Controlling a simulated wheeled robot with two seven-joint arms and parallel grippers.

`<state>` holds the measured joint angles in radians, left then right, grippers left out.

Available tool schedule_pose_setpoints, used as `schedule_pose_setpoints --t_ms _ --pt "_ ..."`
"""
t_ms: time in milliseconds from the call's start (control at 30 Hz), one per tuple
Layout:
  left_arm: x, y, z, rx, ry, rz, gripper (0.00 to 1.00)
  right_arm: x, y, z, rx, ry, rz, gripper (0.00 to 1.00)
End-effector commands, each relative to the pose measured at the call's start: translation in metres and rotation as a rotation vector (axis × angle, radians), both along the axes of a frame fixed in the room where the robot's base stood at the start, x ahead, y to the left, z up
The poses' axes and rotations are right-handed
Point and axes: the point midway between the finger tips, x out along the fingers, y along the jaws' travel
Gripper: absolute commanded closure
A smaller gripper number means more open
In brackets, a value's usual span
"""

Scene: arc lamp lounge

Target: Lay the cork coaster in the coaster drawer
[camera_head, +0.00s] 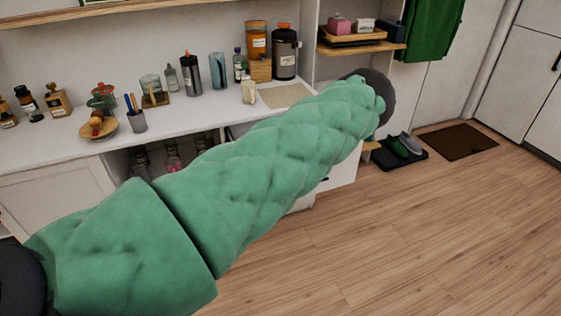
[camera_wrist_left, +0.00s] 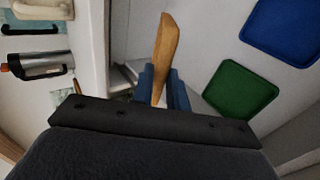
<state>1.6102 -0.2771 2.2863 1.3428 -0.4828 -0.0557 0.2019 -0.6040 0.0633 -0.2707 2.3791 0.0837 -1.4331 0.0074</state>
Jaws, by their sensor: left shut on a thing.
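My left gripper (camera_wrist_left: 163,88) is shut on the cork coaster (camera_wrist_left: 164,45), a tan piece seen nearly edge-on and standing up between the blue fingers in the left wrist view. A pale, walled space, which looks like the coaster drawer (camera_wrist_left: 206,45), lies beyond and to the right of the gripper. A blue square (camera_wrist_left: 285,28) and a green square (camera_wrist_left: 240,91) lie in it. The cork coaster appears over its left side; I cannot tell its height above the bottom. In the head view my green-sleeved left arm hides the gripper and coaster. My right gripper is not in view.
The white counter (camera_head: 60,150) holds bottles, a pen cup (camera_head: 137,120), a black flask (camera_head: 285,52) and a beige mat (camera_head: 284,95). A shelf (camera_head: 360,45) with small boxes stands at the right. The wooden floor (camera_head: 420,240) is clear in front.

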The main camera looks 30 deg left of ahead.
Motion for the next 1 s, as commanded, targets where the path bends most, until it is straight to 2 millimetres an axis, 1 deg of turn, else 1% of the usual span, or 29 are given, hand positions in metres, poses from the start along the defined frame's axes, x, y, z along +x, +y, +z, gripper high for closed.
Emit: schedule_pose_setpoints --t_ms 67,167,500,700,800,1000 --pt "0.001 0.002 -0.005 -0.001 0.000 -0.001 1.00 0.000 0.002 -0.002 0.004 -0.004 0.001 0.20" --pt "0.004 0.013 -0.011 -0.001 0.003 0.000 1.00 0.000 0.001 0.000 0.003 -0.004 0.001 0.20" --pt "0.023 0.069 -0.045 -0.001 0.001 0.000 1.00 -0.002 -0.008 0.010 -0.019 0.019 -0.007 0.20" --pt "0.033 0.095 -0.063 -0.002 0.001 0.001 1.00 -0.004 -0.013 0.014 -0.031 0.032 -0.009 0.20" --pt "0.036 0.104 -0.069 -0.002 0.001 -0.001 1.00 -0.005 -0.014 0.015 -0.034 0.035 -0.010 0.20" --pt "0.039 0.110 -0.075 -0.001 0.001 -0.001 1.00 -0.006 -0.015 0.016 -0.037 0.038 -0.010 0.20"
